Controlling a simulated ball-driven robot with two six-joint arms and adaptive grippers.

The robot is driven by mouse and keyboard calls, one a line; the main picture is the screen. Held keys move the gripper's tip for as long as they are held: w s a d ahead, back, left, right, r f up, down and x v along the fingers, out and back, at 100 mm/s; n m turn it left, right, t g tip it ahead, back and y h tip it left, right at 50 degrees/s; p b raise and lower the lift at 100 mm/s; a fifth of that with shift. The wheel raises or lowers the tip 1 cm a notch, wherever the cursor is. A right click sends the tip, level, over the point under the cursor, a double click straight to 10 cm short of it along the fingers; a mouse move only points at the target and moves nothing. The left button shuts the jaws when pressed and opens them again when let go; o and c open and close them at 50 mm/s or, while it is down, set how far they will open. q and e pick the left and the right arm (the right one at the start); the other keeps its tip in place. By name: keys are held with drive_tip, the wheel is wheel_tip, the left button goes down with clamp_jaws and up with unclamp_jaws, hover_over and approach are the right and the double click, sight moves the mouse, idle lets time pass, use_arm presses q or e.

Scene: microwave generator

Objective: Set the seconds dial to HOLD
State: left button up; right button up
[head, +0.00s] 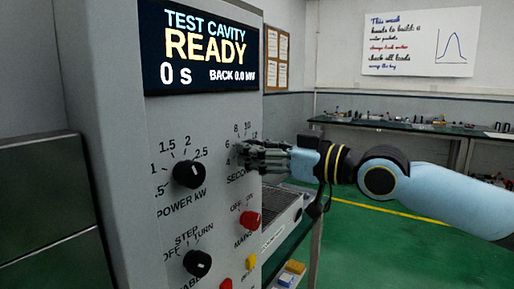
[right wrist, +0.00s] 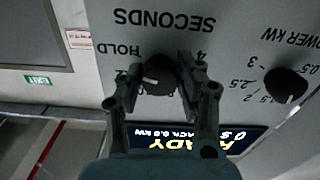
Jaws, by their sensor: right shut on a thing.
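The seconds dial (right wrist: 158,76) is a round black knob with a white mark, seen upside down in the right wrist view. My right gripper (right wrist: 160,84) is shut on it, one finger on each side. The white mark points left in that view, towards the partly hidden numbers below the HOLD label (right wrist: 120,48). In the head view my right gripper (head: 250,156) is at the panel and hides the seconds dial. The generator's display (head: 203,48) reads READY, 0 s and BACK 0.0 kW. My left gripper is not in view.
The power dial (head: 188,174) is left of the seconds dial. Below are the red mains knob (head: 250,219), another black knob (head: 197,263) and a yellow button (head: 251,262). A bench (head: 420,128) runs along the back wall; the green floor between is open.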

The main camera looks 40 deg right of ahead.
sight(242, 96)
drive_tip(key=shift+m, duration=0.9)
drive_tip(key=shift+f, duration=0.1)
drive_tip(key=o, duration=1.1)
drive_tip(key=shift+o, duration=0.2)
wheel_tip(242, 96, up, 10)
drive_tip(key=shift+r, duration=0.1)
